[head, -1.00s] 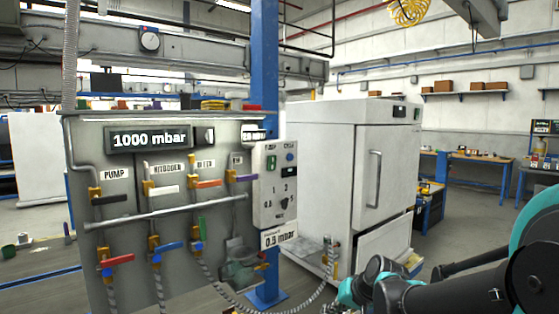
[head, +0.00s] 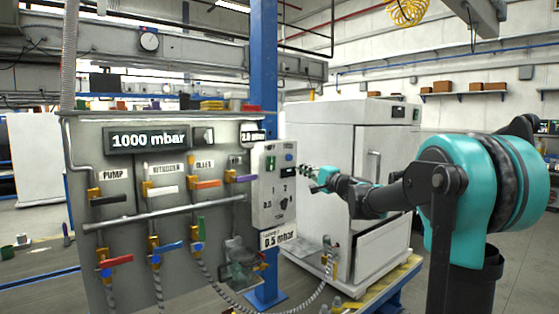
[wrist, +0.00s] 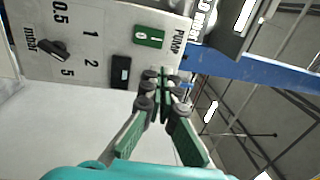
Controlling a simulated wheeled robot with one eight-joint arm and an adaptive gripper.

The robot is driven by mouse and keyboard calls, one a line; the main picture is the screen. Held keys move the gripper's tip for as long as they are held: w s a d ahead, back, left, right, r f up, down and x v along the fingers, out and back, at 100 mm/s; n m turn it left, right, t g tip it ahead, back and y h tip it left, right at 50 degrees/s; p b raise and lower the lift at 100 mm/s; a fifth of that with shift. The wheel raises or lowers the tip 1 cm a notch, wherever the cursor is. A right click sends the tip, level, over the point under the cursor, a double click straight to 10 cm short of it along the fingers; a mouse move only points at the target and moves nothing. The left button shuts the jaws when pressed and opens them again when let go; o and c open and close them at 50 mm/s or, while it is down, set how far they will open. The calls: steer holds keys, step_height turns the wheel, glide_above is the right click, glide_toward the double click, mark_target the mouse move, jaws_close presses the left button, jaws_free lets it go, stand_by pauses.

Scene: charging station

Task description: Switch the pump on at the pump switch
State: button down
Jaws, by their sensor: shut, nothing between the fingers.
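The pump switch (wrist: 149,36) is a green rocker marked 0 and I beside the word PUMP in the wrist view. It is small on the upper left of the control box (head: 264,212) in the head view (head: 271,163); its on or off position cannot be told. My gripper (wrist: 161,78) is shut and empty, its fingertips below and slightly right of the switch in the wrist view. In the head view my gripper (head: 304,171) is just right of the box, apparently apart from it.
A black switch (wrist: 121,70) sits beside the pump switch, close to my fingertips. A mbar dial (wrist: 53,48) is further along the box. A blue post (head: 264,60) stands behind the box. A white cabinet (head: 335,135) stands behind my arm. Valves with coloured handles line the panel (head: 85,150).

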mark_target(275, 157)
steer(key=shift+w+r, duration=0.1)
steer(key=shift+r, duration=0.1)
steer(key=x, duration=1.3)
steer(key=shift+w+a+r, duration=0.15)
steer(key=shift+w+a, duration=0.1)
steer(key=shift+w, duration=0.1)
